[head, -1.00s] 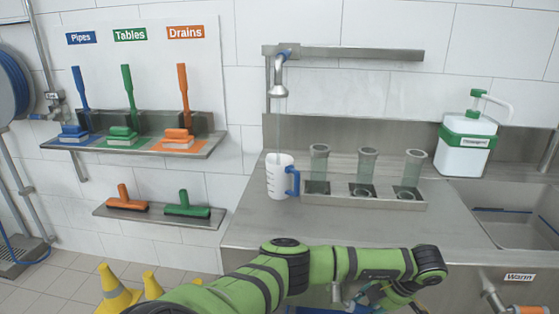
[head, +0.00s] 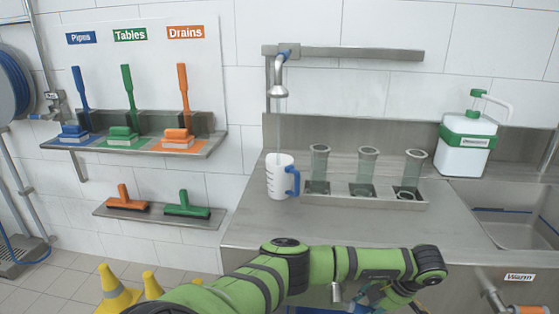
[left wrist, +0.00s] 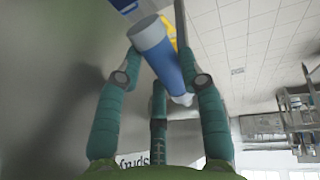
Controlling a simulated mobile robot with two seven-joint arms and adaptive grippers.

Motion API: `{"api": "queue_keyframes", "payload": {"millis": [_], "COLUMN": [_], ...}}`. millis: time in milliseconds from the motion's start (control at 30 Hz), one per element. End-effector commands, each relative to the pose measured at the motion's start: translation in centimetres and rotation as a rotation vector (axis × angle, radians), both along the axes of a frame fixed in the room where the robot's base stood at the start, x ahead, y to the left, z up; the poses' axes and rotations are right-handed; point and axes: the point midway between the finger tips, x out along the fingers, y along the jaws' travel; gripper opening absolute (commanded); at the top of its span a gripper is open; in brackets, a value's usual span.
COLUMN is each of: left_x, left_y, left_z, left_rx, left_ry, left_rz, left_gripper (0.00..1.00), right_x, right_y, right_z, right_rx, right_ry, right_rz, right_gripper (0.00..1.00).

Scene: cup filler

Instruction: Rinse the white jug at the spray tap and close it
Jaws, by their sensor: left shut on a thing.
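The white jug (head: 275,178) with a blue handle (head: 293,181) stands upright on the steel counter at the left of a cup rack. The spray tap (head: 278,89) hangs above it, and a thin stream of water (head: 279,125) runs down into the jug. My left gripper (head: 373,294) is low in front of the counter, partly cut off by the head view's bottom edge. In the left wrist view my left gripper (left wrist: 161,62) is shut on a blue handle (left wrist: 165,62) with a pale round end. My right gripper is not seen.
A rack (head: 415,203) with clear cylinders stands right of the jug. A white detergent bottle (head: 465,158) and a sink (head: 505,228) are farther right. Brushes hang at the left, above yellow cones (head: 113,290) on the floor. The counter (head: 262,233) before the jug is clear.

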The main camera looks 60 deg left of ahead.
Motion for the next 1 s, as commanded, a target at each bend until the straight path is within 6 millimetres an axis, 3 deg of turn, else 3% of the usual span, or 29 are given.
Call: {"api": "queue_keyframes", "payload": {"millis": [167, 433, 1000], "left_x": [0.0, -0.2, -0.3], "left_y": [0.1, 0.2, 0.4], "left_z": [0.1, 2.0, 2.9], "left_rx": [-0.002, -0.128, -0.249], "left_ry": [-0.005, -0.152, -0.296], "left_rz": [0.001, 0.001, 0.001], "left_gripper": [0.02, 0.02, 0.02], "right_x": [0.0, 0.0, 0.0], "right_y": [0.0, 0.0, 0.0], "right_z": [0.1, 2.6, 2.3], "right_rx": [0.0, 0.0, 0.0], "right_ry": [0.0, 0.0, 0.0], "right_rz": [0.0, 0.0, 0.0], "right_gripper": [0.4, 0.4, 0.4]}}
